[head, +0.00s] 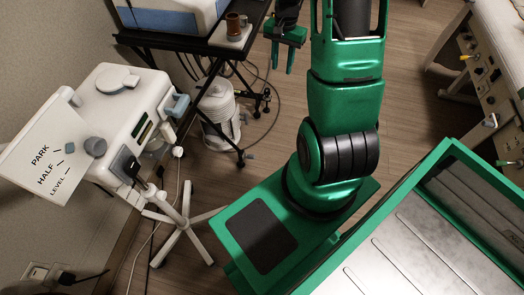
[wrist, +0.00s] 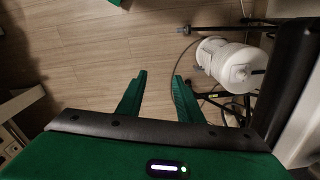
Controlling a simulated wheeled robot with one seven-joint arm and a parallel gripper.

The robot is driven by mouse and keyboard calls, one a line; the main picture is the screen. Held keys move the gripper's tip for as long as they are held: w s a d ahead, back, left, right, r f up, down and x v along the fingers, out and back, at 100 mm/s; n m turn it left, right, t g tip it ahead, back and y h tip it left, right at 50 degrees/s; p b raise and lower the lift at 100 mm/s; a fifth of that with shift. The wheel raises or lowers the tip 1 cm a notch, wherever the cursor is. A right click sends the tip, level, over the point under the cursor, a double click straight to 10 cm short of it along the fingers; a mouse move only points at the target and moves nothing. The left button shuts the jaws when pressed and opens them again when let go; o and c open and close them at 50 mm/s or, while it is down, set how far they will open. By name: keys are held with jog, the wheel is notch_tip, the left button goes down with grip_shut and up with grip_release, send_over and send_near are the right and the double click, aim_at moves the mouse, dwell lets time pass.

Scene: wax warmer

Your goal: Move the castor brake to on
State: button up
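My gripper (head: 284,50) is at the top middle in the head view, right of the black trolley. In the wrist view its two green fingers (wrist: 160,76) stand apart with bare floor between them, so it is open and empty. The castor brake cannot be picked out for certain. A small grey piece (head: 249,156) sits at the floor end of the black trolley's leg. A similar grey end (wrist: 184,30) shows on a black foot bar in the wrist view, beyond and right of the fingers. Whether either is the brake, or its setting, is too small to tell.
The white warmer unit (head: 122,100) with a PARK/HALF/LEVEL panel (head: 42,160) stands on a star-footed stand at left. A white canister (head: 219,110) and loose cables lie under the black trolley (head: 190,47). A bench (head: 488,75) is at right. Middle floor is clear.

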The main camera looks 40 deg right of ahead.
jog(key=w+d+f+m+y, duration=0.1)
jog(key=w+f+m, duration=0.1)
jog(key=f, duration=0.5)
jog(key=w+d+f+m, duration=0.1)
jog(key=w+f, duration=0.1)
jog(key=f, duration=0.5)
jog(key=m+t+y, duration=0.2)
jog(key=m+t, duration=0.2)
jog(key=m, duration=0.8)
send_near(251, 157)
notch_tip(251, 157, down, 8)
jog(key=w, duration=0.2)
jog(key=shift+r, duration=0.25)
jog(key=shift+a+f, duration=0.1)
jog(key=shift+f, duration=0.15)
jog(key=shift+c, duration=0.2)
